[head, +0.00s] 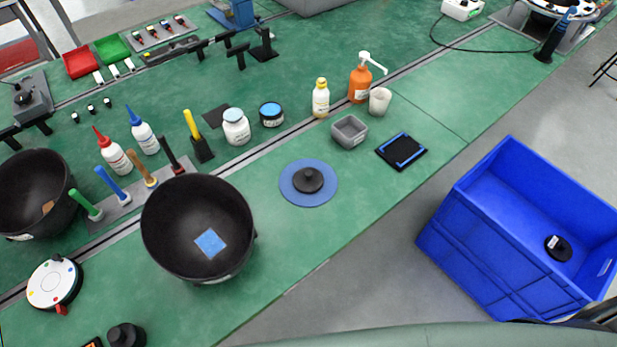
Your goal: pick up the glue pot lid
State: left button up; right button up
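No part is plainly marked as the glue pot lid. A small pot with a light-blue top (271,108) stands at the middle of the green bench, right of a white jar (236,130) with a pale blue cap. A black round piece with a raised knob (308,179) lies on a round blue mat (290,194) near the front edge. A similar black disc with a white label (559,249) lies inside the blue crate (480,252). Neither gripper can be made out; a dark shape at the lower right edge is too cut off to identify.
Two big black bowls (160,222) stand at the left beside glue bottles (113,154) and a rack of handled tools. A grey square tray (349,132), white cup (380,101), orange pump bottle (360,84) and black-blue pad (402,151) lie right of centre. The bench's right part is mostly clear.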

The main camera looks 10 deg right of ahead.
aim_at(306, 180)
jog(key=u, duration=0.65)
jog(key=k+l+u, duration=0.2)
jog(key=l, duration=0.2)
jog(key=l+u, duration=0.25)
jog(key=l, duration=0.15)
jog(key=k+l+u, duration=0.2)
jog(key=l, duration=0.15)
jog(key=k+l+u, duration=0.1)
jog(key=l+u, duration=0.15)
jog(key=k+l, duration=0.25)
jog(key=l, duration=0.2)
